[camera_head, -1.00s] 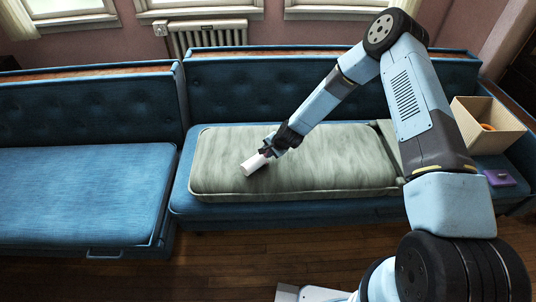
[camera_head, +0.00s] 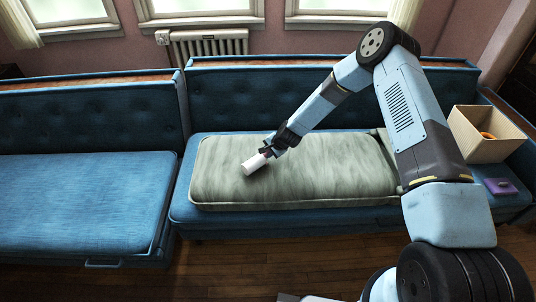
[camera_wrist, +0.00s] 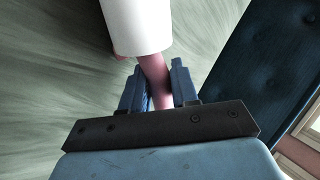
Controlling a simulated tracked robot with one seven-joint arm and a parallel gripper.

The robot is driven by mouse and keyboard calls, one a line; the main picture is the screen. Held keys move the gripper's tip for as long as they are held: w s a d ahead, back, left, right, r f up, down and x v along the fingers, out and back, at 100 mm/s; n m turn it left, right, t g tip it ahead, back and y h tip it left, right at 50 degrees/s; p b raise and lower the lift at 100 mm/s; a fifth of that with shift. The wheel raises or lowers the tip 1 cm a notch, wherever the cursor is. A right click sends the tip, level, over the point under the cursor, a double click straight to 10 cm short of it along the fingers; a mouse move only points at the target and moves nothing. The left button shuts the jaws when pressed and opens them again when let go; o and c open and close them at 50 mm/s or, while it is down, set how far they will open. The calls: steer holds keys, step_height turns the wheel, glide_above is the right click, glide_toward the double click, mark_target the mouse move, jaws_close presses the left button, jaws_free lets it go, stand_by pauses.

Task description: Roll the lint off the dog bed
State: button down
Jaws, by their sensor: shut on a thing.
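The dog bed (camera_head: 330,172) is a grey-green cushion with streaky fabric, lying on the right-hand blue sofa seat. It also fills much of the wrist view (camera_wrist: 45,75). My gripper (camera_head: 272,149) is over the left part of the bed. In the wrist view, its two fingers (camera_wrist: 158,85) are shut on the pinkish handle of the lint roller (camera_wrist: 138,25). The white roller head (camera_head: 253,165) points down and left at the bed's surface. I cannot tell whether it touches the fabric. No separate lint is clear on the bed.
A beige open box (camera_head: 485,140) with an orange ring-like thing inside stands on the sofa's right end, with a purple item (camera_head: 499,187) in front of it. The tufted sofa back (camera_head: 240,105) rises behind the bed. The left sofa seat (camera_head: 85,205) is bare.

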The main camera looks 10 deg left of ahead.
steer(key=shift+s+f, duration=0.1)
steer(key=shift+s, duration=0.1)
steer(key=shift+s+d+r, duration=0.1)
steer(key=shift+s+d, duration=0.2)
steer(key=shift+s, duration=0.8)
steer(key=shift+s+d+r, duration=0.1)
steer(key=shift+s+d, duration=0.15)
steer(key=shift+s, duration=0.85)
steer(key=shift+s+d, duration=0.3)
steer(key=shift+s, duration=0.8)
steer(key=shift+s+d+f, duration=0.1)
steer(key=shift+s+d, duration=0.15)
steer(key=shift+s, duration=0.55)
steer(key=shift+s+d+f, duration=0.1)
steer(key=shift+s+d, duration=0.1)
steer(key=shift+s, duration=0.6)
steer(key=shift+r, duration=0.15)
steer(key=shift+r, duration=2.95)
steer(key=shift+r, duration=1.5)
